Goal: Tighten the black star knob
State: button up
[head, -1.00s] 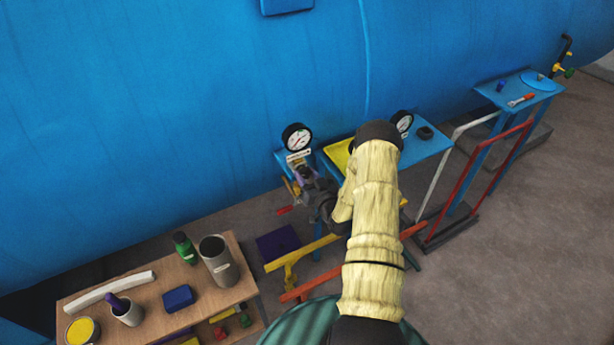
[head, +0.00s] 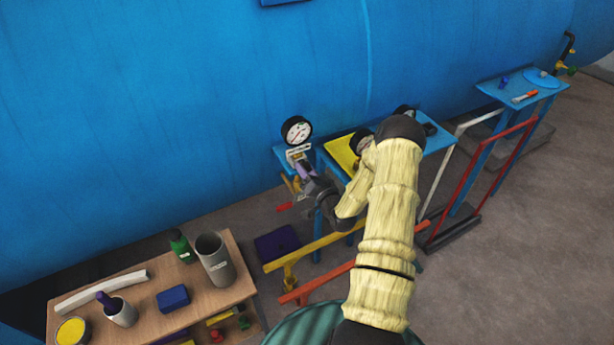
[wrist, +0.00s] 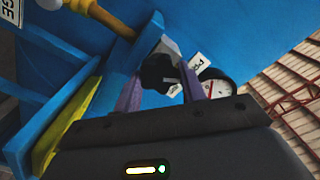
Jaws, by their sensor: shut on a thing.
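The black star knob (wrist: 158,72) is in the wrist view, between the two purple fingers of my gripper (wrist: 160,88). The fingers are shut on it. In the head view my gripper (head: 301,166) is at the small fitting just below the round white-faced gauge (head: 296,130). The knob is too small and covered to make out there. The same gauge shows behind the right finger in the wrist view (wrist: 218,86), beside a white label (wrist: 198,64).
A red lever (head: 284,206) sticks out below the fitting. Yellow (head: 300,250) and orange rails cross in front. A wooden bench (head: 225,285) with a grey cylinder (head: 213,257) stands at lower left. A blue table (head: 437,140) is behind my arm. The blue vessel wall (head: 180,100) fills the back.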

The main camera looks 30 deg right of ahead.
jog(key=m+b, duration=0.3)
jog(key=m, duration=0.5)
jog(key=m+b, duration=0.3)
jog(key=m, duration=0.5)
jog(key=m+b, duration=0.3)
jog(key=m, duration=0.5)
jog(key=shift+f, duration=0.3)
jog(key=shift+m, duration=0.3)
jog(key=o, duration=1)
jog(key=shift+c, duration=0.2)
jog(key=shift+r, duration=0.1)
jog(key=s, duration=1.7)
jog(key=shift+s+d+p, duration=0.25)
jog(key=shift+p, duration=0.2)
